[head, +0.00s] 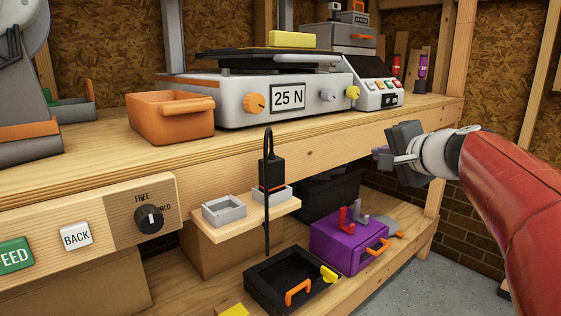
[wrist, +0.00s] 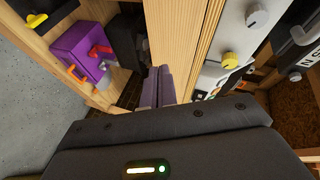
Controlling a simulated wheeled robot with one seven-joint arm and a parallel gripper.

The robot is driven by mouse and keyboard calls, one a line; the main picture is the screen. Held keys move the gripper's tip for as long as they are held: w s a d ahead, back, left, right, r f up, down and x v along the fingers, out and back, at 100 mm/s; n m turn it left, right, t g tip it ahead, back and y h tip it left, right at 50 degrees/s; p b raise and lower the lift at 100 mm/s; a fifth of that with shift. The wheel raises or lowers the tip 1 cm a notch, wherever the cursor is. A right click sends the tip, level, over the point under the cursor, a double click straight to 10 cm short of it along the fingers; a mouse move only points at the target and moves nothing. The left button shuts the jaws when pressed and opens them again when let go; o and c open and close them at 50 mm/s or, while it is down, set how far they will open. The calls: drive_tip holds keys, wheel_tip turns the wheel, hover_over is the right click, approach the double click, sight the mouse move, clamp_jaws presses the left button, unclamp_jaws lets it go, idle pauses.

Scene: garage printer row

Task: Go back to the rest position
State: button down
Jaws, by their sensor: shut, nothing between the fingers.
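My gripper (head: 384,157) is at the right in the head view, at the end of my red arm, in front of the workbench's front edge. Its fingers point left toward the bench. In the wrist view the two purplish fingers (wrist: 158,88) lie side by side, closed, with nothing seen between them. The gripper appears apart from the bench and holds nothing.
The workbench (head: 330,155) carries a printer (head: 225,98) marked 25 N and an orange bin (head: 170,116). Below are a small shelf with a black plug (head: 271,172), a purple box (head: 345,243) and a black tray (head: 275,292). Open floor (head: 425,285) lies at the lower right.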

drive_tip(key=s+a+f+n+g, duration=0.55)
drive_tip(key=s+a+f, duration=0.35)
drive_tip(key=s+f, duration=0.4)
drive_tip(key=s+d+f+n+g+h, duration=0.2)
drive_tip(key=s+f+n+g+h, duration=0.3)
drive_tip(key=s+f, duration=0.9)
wheel_tip(320, 180, up, 16)
drive_tip(key=t+y+p, duration=0.1)
drive_tip(key=t+p, duration=0.1)
drive_tip(key=p, duration=1.1)
drive_tip(key=shift+s+f+n, duration=0.2)
drive_tip(key=shift+s+n, duration=0.2)
drive_tip(key=shift+n, duration=0.05)
drive_tip(key=shift+a, duration=0.1)
